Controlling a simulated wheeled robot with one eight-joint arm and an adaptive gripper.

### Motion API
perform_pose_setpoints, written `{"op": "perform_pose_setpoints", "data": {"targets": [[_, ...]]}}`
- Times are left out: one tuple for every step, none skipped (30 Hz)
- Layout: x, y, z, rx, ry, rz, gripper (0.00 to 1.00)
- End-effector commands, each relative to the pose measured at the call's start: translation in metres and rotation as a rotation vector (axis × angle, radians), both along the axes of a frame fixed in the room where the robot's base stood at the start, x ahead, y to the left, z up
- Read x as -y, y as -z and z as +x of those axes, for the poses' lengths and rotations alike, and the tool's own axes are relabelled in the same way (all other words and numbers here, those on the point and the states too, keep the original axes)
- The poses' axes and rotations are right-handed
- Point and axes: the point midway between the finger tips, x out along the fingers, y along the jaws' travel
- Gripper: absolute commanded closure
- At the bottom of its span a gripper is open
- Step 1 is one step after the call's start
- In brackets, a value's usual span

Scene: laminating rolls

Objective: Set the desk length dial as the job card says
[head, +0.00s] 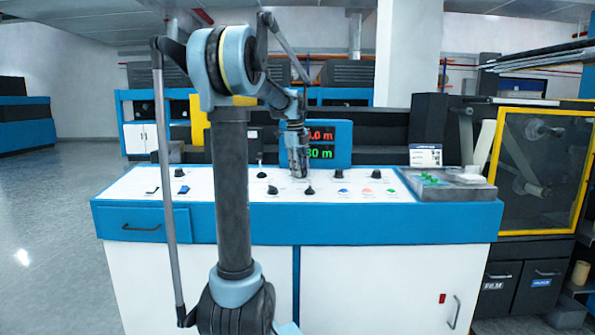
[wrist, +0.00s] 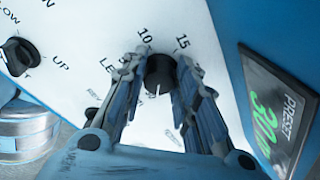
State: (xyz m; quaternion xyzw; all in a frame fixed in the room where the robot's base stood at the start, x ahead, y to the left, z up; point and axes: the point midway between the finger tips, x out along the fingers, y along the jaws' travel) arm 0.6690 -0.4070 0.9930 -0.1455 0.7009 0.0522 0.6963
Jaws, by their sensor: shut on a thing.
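My gripper (head: 298,172) reaches down onto the white top of the control desk (head: 225,186). In the wrist view its two fingers (wrist: 160,72) are shut on a black round dial (wrist: 159,76), one on each side. The dial has a white pointer line towards the lower side of the picture. The marks 10 and 15 show beyond it, and "LE" is partly covered by the left finger. The display (head: 330,143) shows a red reading, partly hidden, and a green 30 m; the wrist view shows "PRESET" and 30 (wrist: 268,115). The job card (head: 425,155) stands at the desk's right, its text too small to read.
Another black knob (wrist: 17,55) marked "UP" and "LOW" is at left in the wrist view. Several knobs and coloured buttons (head: 366,191) lie around my gripper on the desk. A grey tray (head: 460,190) with green items is at the right end.

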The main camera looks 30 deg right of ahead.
Motion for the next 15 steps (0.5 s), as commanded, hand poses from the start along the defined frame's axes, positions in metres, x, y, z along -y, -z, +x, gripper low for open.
{"op": "perform_pose_setpoints", "data": {"targets": [[-0.0015, 0.0015, -0.0003, -0.004, -0.041, -0.004, 0.96], [-0.0017, 0.0016, -0.0004, -0.007, -0.067, -0.008, 0.96], [-0.0017, 0.0016, -0.0006, -0.010, -0.104, -0.014, 0.96], [-0.0018, 0.0017, -0.0008, -0.013, -0.131, -0.018, 0.96], [-0.0018, 0.0018, -0.0009, -0.015, -0.159, -0.023, 0.96], [-0.0019, 0.0018, -0.0011, -0.018, -0.198, -0.029, 0.96], [-0.0020, 0.0018, -0.0013, -0.021, -0.225, -0.033, 0.96], [-0.0022, 0.0018, -0.0015, -0.024, -0.253, -0.037, 0.96], [-0.0024, 0.0019, -0.0018, -0.027, -0.290, -0.043, 0.96], [-0.0024, 0.0020, -0.0019, -0.030, -0.318, -0.046, 0.96], [-0.0024, 0.0020, -0.0020, -0.032, -0.346, -0.051, 0.96], [-0.0024, 0.0020, -0.0020, -0.036, -0.384, -0.057, 0.96], [-0.0024, 0.0020, -0.0020, -0.037, -0.412, -0.061, 0.96], [-0.0024, 0.0020, -0.0020, -0.040, -0.440, -0.066, 0.96], [-0.0025, 0.0021, -0.0022, -0.044, -0.478, -0.071, 0.96]]}}
